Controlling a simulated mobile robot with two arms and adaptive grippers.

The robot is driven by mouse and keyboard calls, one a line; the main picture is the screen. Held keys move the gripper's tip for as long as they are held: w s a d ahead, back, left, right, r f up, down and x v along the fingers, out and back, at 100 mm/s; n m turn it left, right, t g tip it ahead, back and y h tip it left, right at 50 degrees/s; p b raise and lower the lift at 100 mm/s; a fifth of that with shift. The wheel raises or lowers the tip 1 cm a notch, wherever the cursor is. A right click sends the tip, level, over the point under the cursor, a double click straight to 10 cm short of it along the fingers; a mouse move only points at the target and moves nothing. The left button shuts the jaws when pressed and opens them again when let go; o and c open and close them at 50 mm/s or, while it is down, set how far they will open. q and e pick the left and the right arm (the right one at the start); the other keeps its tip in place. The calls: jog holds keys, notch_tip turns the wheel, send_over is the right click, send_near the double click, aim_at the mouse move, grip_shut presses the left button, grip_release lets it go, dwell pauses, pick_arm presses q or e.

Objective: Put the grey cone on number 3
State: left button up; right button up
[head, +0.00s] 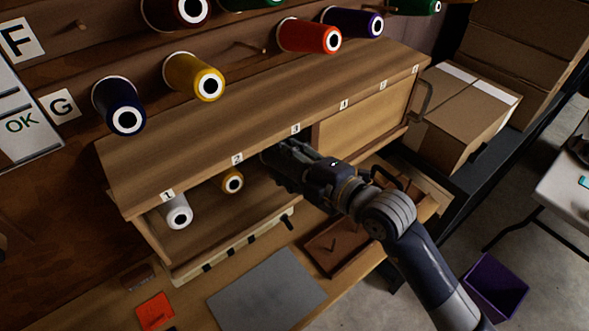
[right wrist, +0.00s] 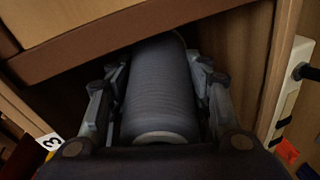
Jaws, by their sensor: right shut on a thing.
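The grey cone (right wrist: 160,92) fills the middle of the right wrist view, between the two fingers of my right gripper, which is shut on it. In the head view my right gripper (head: 280,168) reaches under the front edge of the wooden cabinet top, just below the number 3 label (head: 295,129). The cone is hidden there by the gripper and the cabinet top. The number 3 label also shows upside down in the right wrist view (right wrist: 50,142). I cannot tell whether the cone touches the shelf or a peg. My left gripper is not in view.
A wooden panel (head: 362,108) closes the bay on the right. Below are a grey mat (head: 266,290) and a brown tray (head: 345,243). Coloured cones hang above.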

aim_at(266, 149)
jog(key=b+x, duration=0.1)
jog(key=x, duration=0.2)
jog(key=shift+w, duration=0.4)
jog(key=shift+b+x, duration=0.35)
jog(key=shift+x, duration=1.7)
jog(key=shift+d+f, duration=0.2)
jog(key=shift+f, duration=0.05)
jog(key=o, duration=1.3)
